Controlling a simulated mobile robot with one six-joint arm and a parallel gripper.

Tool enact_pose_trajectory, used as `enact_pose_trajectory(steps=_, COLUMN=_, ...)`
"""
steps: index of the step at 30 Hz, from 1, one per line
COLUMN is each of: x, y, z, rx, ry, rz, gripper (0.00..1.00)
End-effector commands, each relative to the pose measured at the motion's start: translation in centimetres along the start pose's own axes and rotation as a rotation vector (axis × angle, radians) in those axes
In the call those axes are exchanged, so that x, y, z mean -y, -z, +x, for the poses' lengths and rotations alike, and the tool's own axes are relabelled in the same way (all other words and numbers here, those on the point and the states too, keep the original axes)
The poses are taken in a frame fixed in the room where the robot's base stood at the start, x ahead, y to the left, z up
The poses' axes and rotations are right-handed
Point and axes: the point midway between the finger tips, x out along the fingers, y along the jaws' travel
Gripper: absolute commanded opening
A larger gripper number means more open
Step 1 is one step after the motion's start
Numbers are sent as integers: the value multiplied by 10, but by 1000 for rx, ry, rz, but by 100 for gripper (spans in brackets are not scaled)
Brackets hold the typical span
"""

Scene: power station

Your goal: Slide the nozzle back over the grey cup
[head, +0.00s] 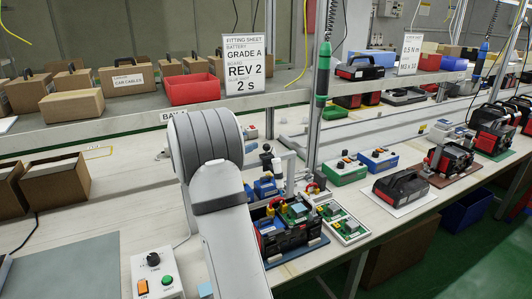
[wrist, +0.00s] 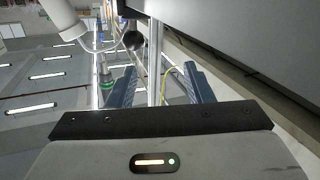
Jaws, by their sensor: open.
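My gripper (wrist: 160,74) is open in the wrist view, its two blue-grey fingers apart with no object gripped between them. In the head view it is hidden behind my grey arm. I cannot pick out the nozzle or the grey cup for certain. A small bench fixture (head: 267,186) with blue parts stands just right of my arm, partly covered by it. A dark round piece (wrist: 133,40) and a white bent pipe (wrist: 92,42) show beyond the fingers in the wrist view; I cannot tell what they belong to.
A red-and-black battery unit with green boards (head: 285,232) sits right of my arm. A green tray (head: 344,172) and a control box (head: 155,275) are on the bench. A hanging green driver (head: 322,85), a metal post and the shelf (head: 120,112) stand close behind.

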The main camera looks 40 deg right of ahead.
Motion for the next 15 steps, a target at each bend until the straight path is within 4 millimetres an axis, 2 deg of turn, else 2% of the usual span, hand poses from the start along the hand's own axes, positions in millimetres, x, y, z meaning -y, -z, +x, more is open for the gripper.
enact_pose_trajectory(steps=1, x=-6, y=-12, z=7, rx=1, ry=-60, rz=-18, gripper=47)
enact_pose_trajectory(steps=4, x=-17, y=-21, z=13, rx=1, ry=-142, rz=-44, gripper=47)
enact_pose_trajectory(steps=8, x=-24, y=-24, z=24, rx=3, ry=-179, rz=-54, gripper=47)
enact_pose_trajectory(steps=15, x=-31, y=-24, z=61, rx=1, ry=-178, rz=-54, gripper=47)
